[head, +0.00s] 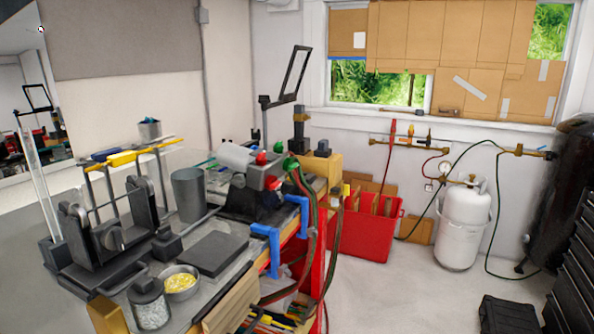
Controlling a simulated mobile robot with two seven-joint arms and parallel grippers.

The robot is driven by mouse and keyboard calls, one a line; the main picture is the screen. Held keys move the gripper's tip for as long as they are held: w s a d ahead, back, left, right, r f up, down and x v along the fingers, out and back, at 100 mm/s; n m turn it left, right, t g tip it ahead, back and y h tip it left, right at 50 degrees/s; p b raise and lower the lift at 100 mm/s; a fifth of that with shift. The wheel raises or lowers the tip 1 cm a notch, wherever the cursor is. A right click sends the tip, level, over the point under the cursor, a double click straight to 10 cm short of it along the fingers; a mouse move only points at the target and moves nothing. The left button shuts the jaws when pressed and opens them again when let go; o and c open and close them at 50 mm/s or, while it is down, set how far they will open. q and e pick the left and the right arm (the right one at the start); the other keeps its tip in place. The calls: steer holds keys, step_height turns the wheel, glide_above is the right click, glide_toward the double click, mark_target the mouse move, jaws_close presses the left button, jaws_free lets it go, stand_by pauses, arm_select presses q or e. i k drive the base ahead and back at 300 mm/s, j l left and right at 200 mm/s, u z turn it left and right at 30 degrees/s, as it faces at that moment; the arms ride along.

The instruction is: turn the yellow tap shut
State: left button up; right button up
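Neither of my grippers shows in the head view. Brass-yellow fittings sit on a pipe along the back wall (410,145), below the boarded window. Another brass-yellow fitting (519,151) is on the wall to the right, with a dark green hose running from it. A white gas cylinder (464,225) stands on the floor below, with a brass-coloured valve (470,179) and a gauge at its top. I cannot tell which of these is the yellow tap, or whether any is open or shut; they are small and far away.
A cluttered workbench (215,255) fills the left, with a metal cup (188,194), a jar (149,303) and a torch setup. A red crate (370,228) stands behind it. A black drawer cabinet (575,260) is at right. The floor (400,295) between is mostly clear.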

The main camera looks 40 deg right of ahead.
mark_target(344, 191)
steer(key=z, duration=1.55)
steer(key=i+l+u, duration=0.3)
steer(key=i+l, duration=0.3)
steer(key=i, duration=0.15)
steer(key=i+l+u, duration=0.25)
steer(key=i+l, duration=0.45)
